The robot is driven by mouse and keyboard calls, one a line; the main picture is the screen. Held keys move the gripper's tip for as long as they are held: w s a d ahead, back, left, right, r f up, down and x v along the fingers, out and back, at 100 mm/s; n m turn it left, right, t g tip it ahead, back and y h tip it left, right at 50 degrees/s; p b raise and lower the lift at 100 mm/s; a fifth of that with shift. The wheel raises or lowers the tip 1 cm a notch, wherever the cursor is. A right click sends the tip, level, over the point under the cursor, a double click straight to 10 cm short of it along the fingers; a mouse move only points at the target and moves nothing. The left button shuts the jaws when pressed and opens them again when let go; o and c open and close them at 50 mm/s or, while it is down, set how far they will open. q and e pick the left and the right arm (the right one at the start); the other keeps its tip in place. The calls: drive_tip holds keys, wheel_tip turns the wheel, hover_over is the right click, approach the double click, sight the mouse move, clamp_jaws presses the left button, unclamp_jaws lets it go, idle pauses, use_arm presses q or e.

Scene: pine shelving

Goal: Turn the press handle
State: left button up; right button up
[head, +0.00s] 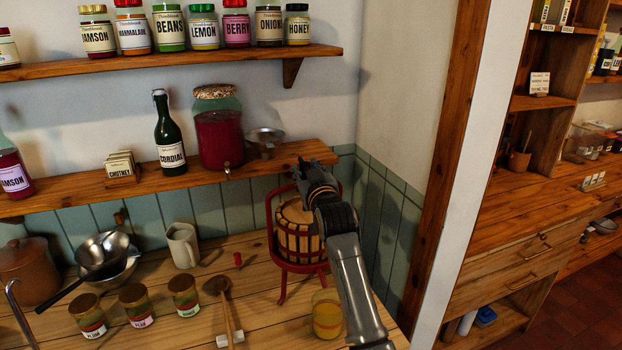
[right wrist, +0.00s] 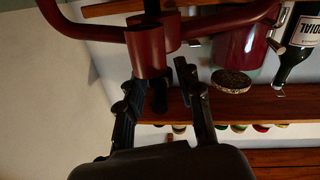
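The fruit press (head: 296,237) stands on the wooden counter, with a slatted wooden basket in a red frame. My right gripper (head: 308,172) is over the top of the press and hides its handle there. In the right wrist view, which is upside down, the press's red crossbar and hub (right wrist: 148,52) show just past the fingertips. My right gripper (right wrist: 160,88) is open there, its two fingers apart. Dark bar-like parts show between and beside the fingertips; I cannot tell whether they touch. My left gripper is not in view.
A wooden shelf (head: 90,196) with a cordial bottle (head: 169,135), a large red jar (head: 218,130) and a metal funnel (head: 265,138) runs close behind my gripper. A yellow jar (head: 327,315) stands before the press.

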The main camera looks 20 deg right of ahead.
drive_tip(key=s, duration=1.1)
drive_tip(key=shift+s+a, duration=0.35)
